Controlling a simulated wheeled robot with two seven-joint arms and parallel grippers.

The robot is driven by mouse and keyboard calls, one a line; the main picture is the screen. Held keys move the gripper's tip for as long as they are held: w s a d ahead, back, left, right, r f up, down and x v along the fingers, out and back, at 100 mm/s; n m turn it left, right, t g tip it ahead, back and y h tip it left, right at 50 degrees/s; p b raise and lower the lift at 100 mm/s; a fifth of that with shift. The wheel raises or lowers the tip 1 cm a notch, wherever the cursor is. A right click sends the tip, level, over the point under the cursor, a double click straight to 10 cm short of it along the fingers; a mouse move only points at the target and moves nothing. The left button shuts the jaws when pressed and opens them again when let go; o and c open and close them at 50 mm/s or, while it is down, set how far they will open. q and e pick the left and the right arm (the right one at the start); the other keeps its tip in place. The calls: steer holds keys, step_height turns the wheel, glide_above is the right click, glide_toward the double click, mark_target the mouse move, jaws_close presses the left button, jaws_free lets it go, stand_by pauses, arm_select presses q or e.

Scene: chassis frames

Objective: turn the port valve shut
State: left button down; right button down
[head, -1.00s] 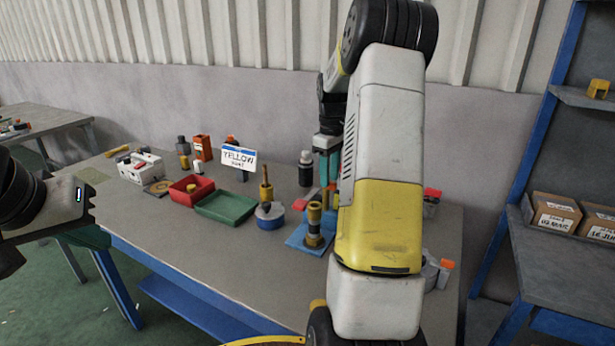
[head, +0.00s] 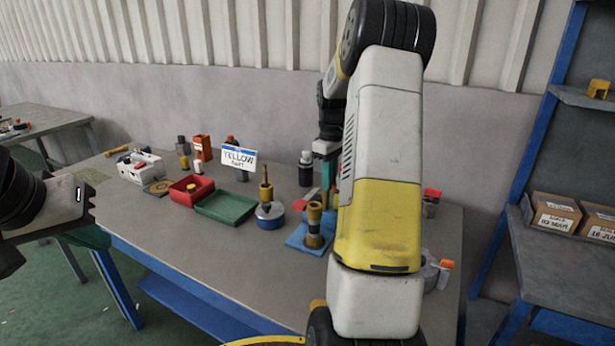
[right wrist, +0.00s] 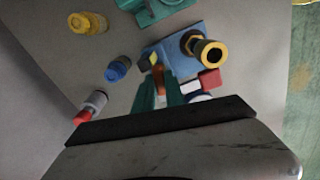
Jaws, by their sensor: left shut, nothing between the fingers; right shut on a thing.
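The valve fixture is a blue base plate (head: 297,241) carrying a brass and black upright fitting (head: 314,224). It also shows in the right wrist view, as a blue plate (right wrist: 180,32) with a yellow-rimmed black fitting (right wrist: 208,52). My right gripper (right wrist: 159,92) has its green fingers shut on a small orange-brown valve handle (right wrist: 158,77) beside the plate. In the head view my right arm hides most of that gripper and the handle. My left gripper (head: 93,238) is shut and empty, off the left front edge of the bench, away from the valve.
A red bin (head: 190,190), green tray (head: 226,207), blue-based round part (head: 270,216) and dark bottle (head: 306,168) stand on the bench. A sign reading YELLOW (head: 238,157) stands behind. The bench front (head: 215,265) is clear. Blue shelving (head: 520,150) stands at right.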

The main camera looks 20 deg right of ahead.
steer(key=m, duration=0.3)
steer(key=shift+a+m, duration=0.2)
steer(key=shift+m, duration=0.2)
steer(key=m, duration=0.4)
steer(key=shift+a, duration=0.2)
steer(key=m, duration=0.4)
steer(key=shift+a, duration=0.15)
steer(key=shift+w+a+m, duration=0.1)
steer(key=shift+w+m, duration=0.05)
steer(key=shift+m, duration=1.75)
steer(key=c, duration=1.4)
jaws_free()
